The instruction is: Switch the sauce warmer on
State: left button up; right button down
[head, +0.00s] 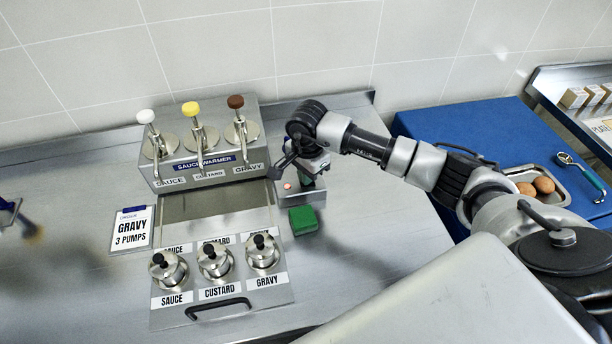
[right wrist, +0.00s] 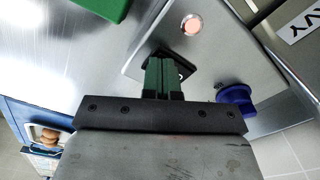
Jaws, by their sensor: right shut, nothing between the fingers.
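The sauce warmer (head: 205,166) is a steel box with white, yellow and brown topped pumps, labelled sauce, custard and gravy. At its right end is a small metal control panel (right wrist: 222,55) with a round light (right wrist: 192,24), pale red and bright, which also shows in the head view (head: 287,186). A blue knob (right wrist: 235,95) sits on the panel. My right gripper (right wrist: 164,76) is shut and empty, its green fingertips over a black square on the panel. Whether they touch it, I cannot tell. Part of what looks like my left gripper (head: 8,214) shows at the left edge.
A green block (head: 303,220) lies just in front of the panel. A steel holder (head: 222,290) with three black-knobbed lidded pots stands in front of the warmer. An order card (head: 132,230) reads gravy, 3 pumps. A tray with eggs (head: 543,185) is on the blue surface at right.

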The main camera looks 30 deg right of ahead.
jog(key=shift+s, duration=0.1)
jog(key=shift+r+p, duration=0.6)
jog(key=shift+r, duration=0.25)
jog(key=shift+r+p, duration=1.2)
jog(key=shift+r, duration=1.35)
jog(key=shift+f, duration=0.1)
